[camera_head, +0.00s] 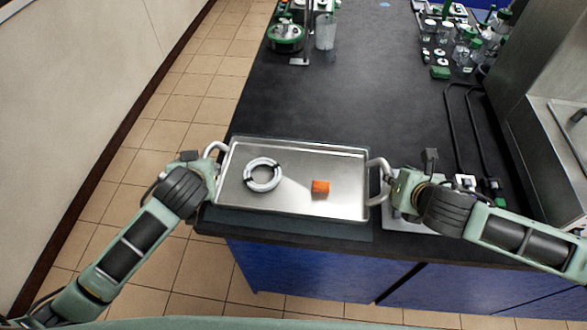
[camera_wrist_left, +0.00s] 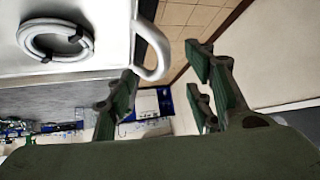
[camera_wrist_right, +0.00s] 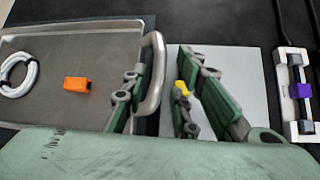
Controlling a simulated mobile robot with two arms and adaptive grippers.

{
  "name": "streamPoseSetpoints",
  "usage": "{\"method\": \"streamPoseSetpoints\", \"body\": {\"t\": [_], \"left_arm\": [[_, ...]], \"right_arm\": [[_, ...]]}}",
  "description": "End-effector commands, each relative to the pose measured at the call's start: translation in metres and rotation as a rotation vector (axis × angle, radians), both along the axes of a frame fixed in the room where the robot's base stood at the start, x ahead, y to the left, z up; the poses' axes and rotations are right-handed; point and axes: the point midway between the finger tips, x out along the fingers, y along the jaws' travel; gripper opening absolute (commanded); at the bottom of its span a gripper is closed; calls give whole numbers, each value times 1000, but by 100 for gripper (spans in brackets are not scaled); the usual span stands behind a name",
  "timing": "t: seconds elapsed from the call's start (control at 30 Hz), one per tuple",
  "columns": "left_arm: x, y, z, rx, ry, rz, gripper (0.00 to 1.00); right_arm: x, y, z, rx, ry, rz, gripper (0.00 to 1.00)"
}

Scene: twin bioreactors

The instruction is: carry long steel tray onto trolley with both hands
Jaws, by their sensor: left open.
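The long steel tray (camera_head: 295,155) lies on a dark mat at the near end of the black bench, with a light loop handle at each short end. A white coiled tube ring (camera_head: 263,175) and an orange block (camera_head: 320,187) lie in it. My left gripper (camera_head: 213,166) is at the left handle (camera_wrist_left: 158,48); its fingers are open, one on each side of the handle in the left wrist view. My right gripper (camera_head: 389,180) is at the right handle (camera_wrist_right: 153,75); its fingers stand apart with the handle between them, closer to the inner finger. No trolley shows.
A white plate (camera_wrist_right: 235,80) lies on the bench under my right gripper. A small device with a purple part (camera_wrist_right: 300,91) stands beyond it. Glassware and bottles (camera_head: 465,45) crowd the far right. The bench middle is clear. Tiled floor (camera_head: 165,130) lies left.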

Motion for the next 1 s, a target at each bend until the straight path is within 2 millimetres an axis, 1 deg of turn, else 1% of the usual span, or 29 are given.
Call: {"method": "streamPoseSetpoints", "body": {"t": [0.27,0.37,0.8,1.0], "left_arm": [[0,0,-1,0,1,0,48],[4,1,-4,1,1,0,48],[44,14,-46,1,2,0,48],[52,16,-55,0,1,-1,48]], "right_arm": [[1,0,-1,0,0,0,26],[4,0,-4,1,0,-1,26],[47,4,-45,2,0,-2,26],[55,4,-54,2,0,-1,26]]}}
